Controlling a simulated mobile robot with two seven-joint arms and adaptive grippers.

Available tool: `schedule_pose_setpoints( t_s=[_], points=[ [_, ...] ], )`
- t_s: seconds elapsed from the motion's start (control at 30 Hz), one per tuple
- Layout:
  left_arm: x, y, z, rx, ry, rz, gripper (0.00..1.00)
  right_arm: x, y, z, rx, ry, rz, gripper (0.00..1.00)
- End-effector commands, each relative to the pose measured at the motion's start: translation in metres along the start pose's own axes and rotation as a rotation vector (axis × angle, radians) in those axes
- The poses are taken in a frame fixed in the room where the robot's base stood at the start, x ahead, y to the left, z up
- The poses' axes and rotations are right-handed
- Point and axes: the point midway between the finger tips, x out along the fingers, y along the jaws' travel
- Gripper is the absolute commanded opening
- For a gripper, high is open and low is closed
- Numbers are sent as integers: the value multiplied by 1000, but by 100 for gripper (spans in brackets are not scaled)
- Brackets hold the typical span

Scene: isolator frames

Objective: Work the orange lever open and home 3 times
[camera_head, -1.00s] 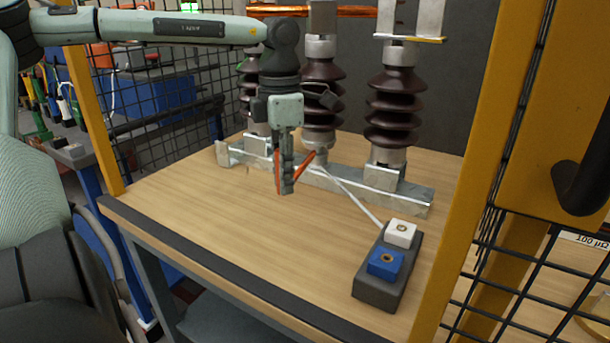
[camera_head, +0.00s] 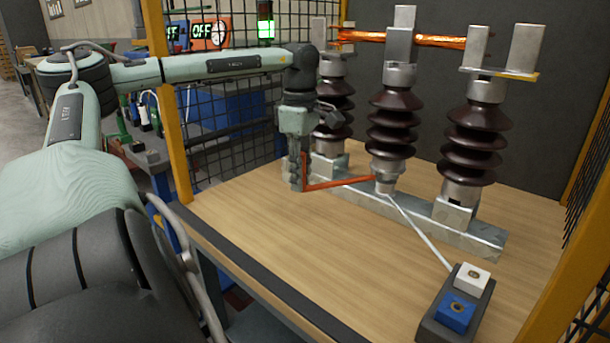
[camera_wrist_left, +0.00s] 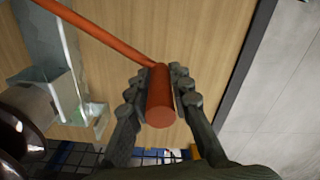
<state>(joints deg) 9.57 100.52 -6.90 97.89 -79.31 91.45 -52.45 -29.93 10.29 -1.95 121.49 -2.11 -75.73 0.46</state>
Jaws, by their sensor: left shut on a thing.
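The orange lever (camera_head: 340,183) runs left from the foot of the middle brown insulator (camera_head: 391,120). Its upright handle stands at the outer end. My left gripper (camera_head: 297,180) points down and is shut on that handle, left of the middle insulator and in front of the left one. In the left wrist view, the two dark fingers lie on either side of the round orange handle (camera_wrist_left: 160,98), and the lever arm runs up and left from it. The fingers partly hide the handle in the head view. My right gripper is not in view.
A metal rail (camera_head: 420,217) carries three insulators on the wooden table (camera_head: 290,235). A white rod (camera_head: 420,232) runs to a dark box with a white button (camera_head: 473,275) and a blue button (camera_head: 456,312). Mesh and yellow posts (camera_head: 165,85) border the table. A sign reads OFF (camera_head: 209,34).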

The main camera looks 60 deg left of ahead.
Motion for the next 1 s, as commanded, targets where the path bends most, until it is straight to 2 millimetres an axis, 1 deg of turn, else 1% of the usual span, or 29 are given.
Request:
schedule_pose_setpoints(
  t_s=[0.2, 0.53, 0.57, 0.7, 0.73, 1.0],
  points=[
    [1, 4, -4, -4, 1, 1, 0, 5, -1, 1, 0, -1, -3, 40],
    [0, 6, -4, -5, 1, 5, 0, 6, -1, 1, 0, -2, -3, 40],
    [0, 6, -4, -5, 1, 5, 22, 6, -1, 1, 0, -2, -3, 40],
    [0, 5, -4, -4, 0, 4, 40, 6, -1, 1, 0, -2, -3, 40],
    [0, 5, -4, -4, 0, 4, 41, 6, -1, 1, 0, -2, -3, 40],
    [-1, 5, -3, -3, 0, 3, 41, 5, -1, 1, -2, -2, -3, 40]
  ],
)
